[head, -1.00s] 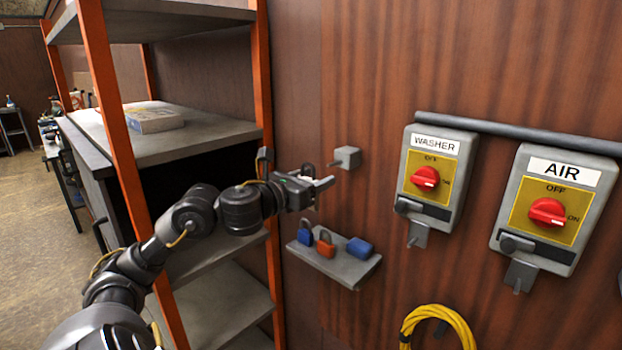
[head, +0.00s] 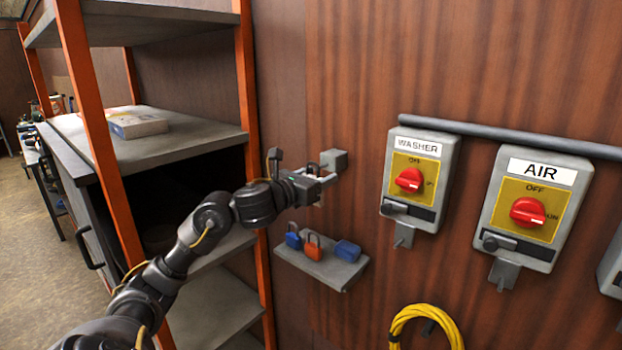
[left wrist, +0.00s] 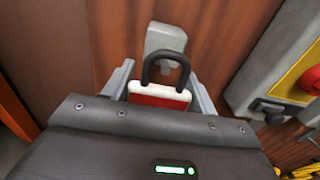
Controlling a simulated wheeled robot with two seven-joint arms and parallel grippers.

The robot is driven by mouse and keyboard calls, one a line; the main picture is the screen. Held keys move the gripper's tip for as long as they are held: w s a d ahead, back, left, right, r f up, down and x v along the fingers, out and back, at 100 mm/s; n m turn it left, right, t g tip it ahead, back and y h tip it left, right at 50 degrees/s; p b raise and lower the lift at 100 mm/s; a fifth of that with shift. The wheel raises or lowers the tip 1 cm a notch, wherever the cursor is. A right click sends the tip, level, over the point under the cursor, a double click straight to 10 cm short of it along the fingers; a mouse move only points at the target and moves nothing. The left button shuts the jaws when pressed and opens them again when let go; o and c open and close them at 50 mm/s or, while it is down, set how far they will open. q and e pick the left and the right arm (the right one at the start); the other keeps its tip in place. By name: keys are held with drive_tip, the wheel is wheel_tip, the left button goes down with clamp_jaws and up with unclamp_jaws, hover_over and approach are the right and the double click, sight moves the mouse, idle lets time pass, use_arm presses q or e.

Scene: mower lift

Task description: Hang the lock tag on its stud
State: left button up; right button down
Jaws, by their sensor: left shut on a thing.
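My left gripper (head: 322,181) is at the wall, just below and left of the grey stud block (head: 334,160). In the left wrist view, the gripper is shut on the lock tag (left wrist: 158,96), which has a red and white body and a dark loop. The loop stands up in front of the grey stud block (left wrist: 165,38). A small grey stud end shows through the loop, but I cannot tell whether the loop is around it or only in front of it. In the head view the tag is mostly hidden by the gripper. My right gripper is not in view.
A small wall shelf (head: 338,273) with blue and red padlocks is just below the gripper. The WASHER switch box (head: 423,150) and AIR switch box (head: 556,180) are to the right. An orange-posted rack (head: 247,100) stands close on the left. A yellow coil (head: 398,325) hangs below.

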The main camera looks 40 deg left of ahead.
use_arm(q)
drive_tip(key=shift+w+f+b, duration=0.25)
drive_tip(key=shift+w+b, duration=0.2)
drive_tip(key=shift+w, duration=0.3)
drive_tip(key=shift+w+f+b, duration=0.25)
drive_tip(key=shift+w+b, duration=0.2)
drive_tip(key=shift+w, duration=0.25)
drive_tip(key=o, duration=1.1)
drive_tip(key=shift+c, duration=0.2)
drive_tip(key=s+b, duration=0.3)
drive_tip(key=s, duration=0.7)
drive_tip(key=shift+s+b, duration=0.3)
drive_tip(key=shift+s, duration=0.1)
